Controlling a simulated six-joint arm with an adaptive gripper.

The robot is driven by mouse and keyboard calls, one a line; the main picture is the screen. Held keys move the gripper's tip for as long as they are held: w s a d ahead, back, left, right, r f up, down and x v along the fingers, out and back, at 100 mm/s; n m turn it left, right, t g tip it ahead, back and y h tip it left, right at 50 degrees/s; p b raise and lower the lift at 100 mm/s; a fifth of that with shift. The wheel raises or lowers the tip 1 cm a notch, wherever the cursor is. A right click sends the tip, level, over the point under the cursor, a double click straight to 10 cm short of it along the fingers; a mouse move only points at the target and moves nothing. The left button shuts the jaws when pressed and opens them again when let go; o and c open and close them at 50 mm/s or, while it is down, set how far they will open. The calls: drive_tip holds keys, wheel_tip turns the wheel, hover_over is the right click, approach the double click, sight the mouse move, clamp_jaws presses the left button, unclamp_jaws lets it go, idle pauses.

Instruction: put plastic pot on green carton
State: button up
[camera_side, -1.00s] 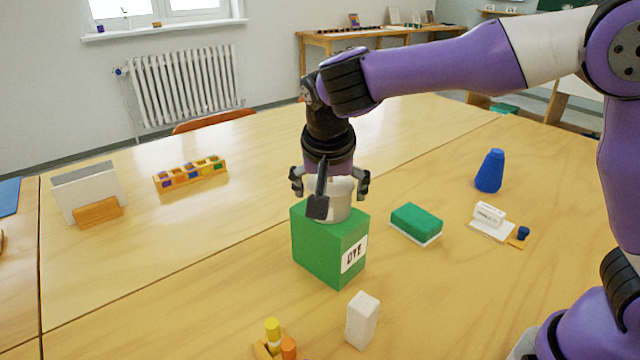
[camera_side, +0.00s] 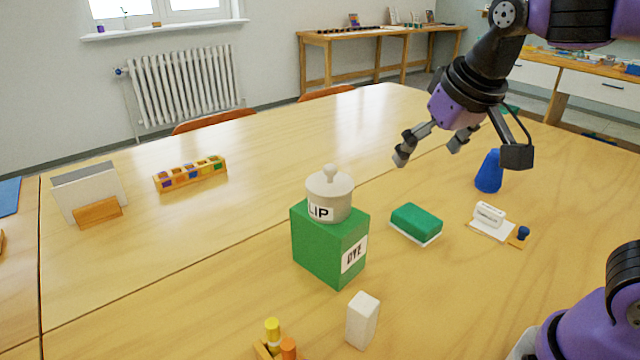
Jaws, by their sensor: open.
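The plastic pot (camera_side: 334,194) is a whitish round pot with a knobbed lid and a label reading "LIP". It stands upright on top of the green carton (camera_side: 318,249), which carries a white "DYE" label and stands on the table. My gripper (camera_side: 458,150) is open and empty. It is in the air to the upper right of the pot, well apart from it, with its fingers spread and tilted down to the left.
A green and white sponge-like block (camera_side: 416,223) lies right of the carton. A blue cone (camera_side: 489,171) stands below my gripper. A white block (camera_side: 362,320) stands in front.

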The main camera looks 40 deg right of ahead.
drive_tip(key=s+f+n+y, duration=0.1)
drive_tip(key=s+f+n, duration=0.2)
drive_tip(key=s, duration=0.3)
drive_tip(key=shift+s+a+f+t+y, duration=0.3)
drive_tip(key=shift+s+f, duration=0.05)
drive_tip(key=shift+f, duration=0.2)
